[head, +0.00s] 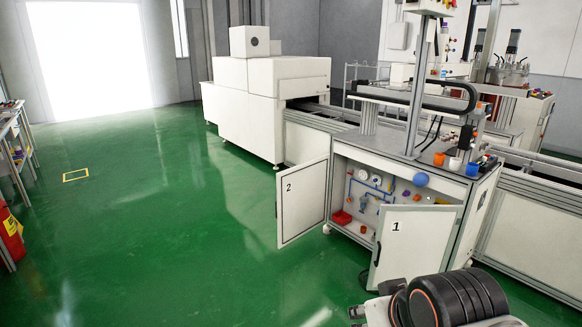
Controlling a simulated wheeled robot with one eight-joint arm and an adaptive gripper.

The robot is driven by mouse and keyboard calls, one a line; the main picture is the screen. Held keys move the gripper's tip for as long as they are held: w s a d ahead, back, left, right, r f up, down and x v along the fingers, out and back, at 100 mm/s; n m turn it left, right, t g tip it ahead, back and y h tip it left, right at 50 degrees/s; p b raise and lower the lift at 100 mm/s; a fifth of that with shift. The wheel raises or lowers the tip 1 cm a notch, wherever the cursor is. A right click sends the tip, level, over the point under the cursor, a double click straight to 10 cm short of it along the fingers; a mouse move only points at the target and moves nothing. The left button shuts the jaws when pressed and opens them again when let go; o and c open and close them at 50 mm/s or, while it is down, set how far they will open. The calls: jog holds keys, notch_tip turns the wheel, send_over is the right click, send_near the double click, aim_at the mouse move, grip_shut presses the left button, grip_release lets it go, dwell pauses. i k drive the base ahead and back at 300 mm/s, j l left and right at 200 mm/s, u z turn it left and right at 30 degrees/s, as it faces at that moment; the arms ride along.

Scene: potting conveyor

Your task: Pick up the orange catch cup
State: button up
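A small orange cup (439,159) stands on the grey top of the workbench (388,149), near its right front edge. A white cup (455,164) and a blue cup (472,170) stand in a row to its right. My arm shows only as dark and white links at the bottom right, well in front of the bench. I cannot make out my gripper's fingers in this view.
Cabinet door 2 (303,202) and door 1 (415,241) stand open below the bench, jutting into the floor space.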

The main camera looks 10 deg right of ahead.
aim_at(439, 159)
jog(key=i+j+z, duration=0.1)
jog(key=i+z, duration=0.2)
jog(key=i, duration=0.2)
jog(key=i+j+z, duration=0.3)
jog(key=i, duration=0.2)
jog(key=i+j+z, duration=0.3)
jog(key=i, duration=0.2)
jog(key=i+j+z, duration=0.9)
jog(key=j+z, duration=0.15)
